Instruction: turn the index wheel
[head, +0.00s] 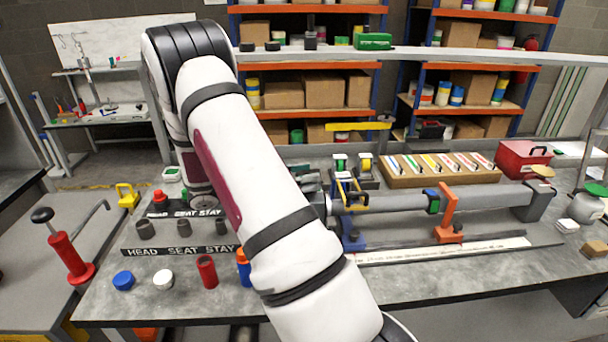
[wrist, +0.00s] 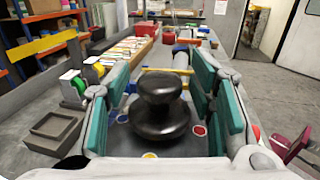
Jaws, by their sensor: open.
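The index wheel (wrist: 180,148) shows in the wrist view as a dark grey face with coloured dots, among them blue, red and yellow. A round black knob (wrist: 160,100) stands up from its middle. My gripper (wrist: 161,80) is open, with one teal-padded finger on each side of the knob. Gaps show between the knob and both fingers, so it is not clasped. The wheel's near edge is cut off by my gripper's body. In the head view my arm hides the wheel and most of my gripper; only a bit of teal shows beside the arm.
A grey frame tube (head: 385,201) lies along the bench, held by an orange stand (head: 446,215). Behind it are a cardboard tray (head: 440,178) of coloured strips and a red toolbox (head: 523,160). Small caps and a red cylinder (head: 207,271) stand at the front left.

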